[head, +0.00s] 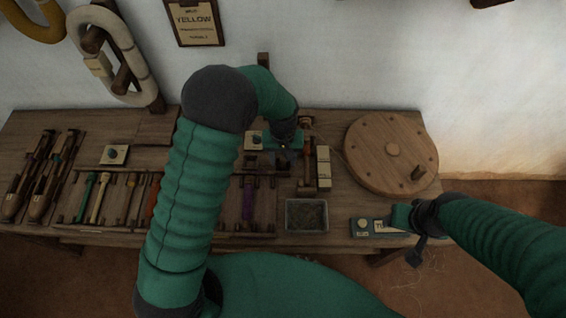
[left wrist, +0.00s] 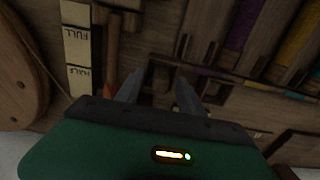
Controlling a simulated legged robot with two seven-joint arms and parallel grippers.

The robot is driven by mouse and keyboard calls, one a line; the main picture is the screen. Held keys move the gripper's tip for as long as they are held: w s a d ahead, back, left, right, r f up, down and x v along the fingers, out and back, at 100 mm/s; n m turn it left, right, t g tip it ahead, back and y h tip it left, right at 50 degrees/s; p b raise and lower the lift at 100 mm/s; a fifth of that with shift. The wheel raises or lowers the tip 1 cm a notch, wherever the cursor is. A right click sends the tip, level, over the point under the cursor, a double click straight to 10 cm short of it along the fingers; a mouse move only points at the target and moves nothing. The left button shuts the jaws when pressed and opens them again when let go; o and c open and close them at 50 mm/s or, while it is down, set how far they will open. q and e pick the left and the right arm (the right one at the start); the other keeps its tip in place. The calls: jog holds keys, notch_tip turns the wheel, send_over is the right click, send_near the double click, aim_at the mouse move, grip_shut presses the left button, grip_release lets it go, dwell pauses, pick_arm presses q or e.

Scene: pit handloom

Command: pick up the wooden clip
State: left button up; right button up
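My left gripper (head: 283,150) reaches down over the middle of the bench, beside the winder frame. In the left wrist view its two fingers (left wrist: 158,92) are apart, with a gap between them. A small dark wooden piece (left wrist: 157,80) shows in that gap, apparently below the fingertips. It is dim, and I cannot tell for sure that it is the wooden clip. The head view does not show the clip clearly, as my left arm and hand cover part of that area. My right gripper (head: 402,220) is by the teal box (head: 364,228) at the front right; its fingers are unclear.
The winder frame with a pale FULL/HALF gauge (head: 323,167) stands just right of my left gripper. A round wooden wheel (head: 365,150) lies at the right. A grey tray (head: 289,216) sits at the front edge. Bobbin racks (head: 85,218) and shuttles (head: 42,178) fill the left.

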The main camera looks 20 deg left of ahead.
pick_arm(q)
grip_shut()
jog(key=shift+r, duration=0.1)
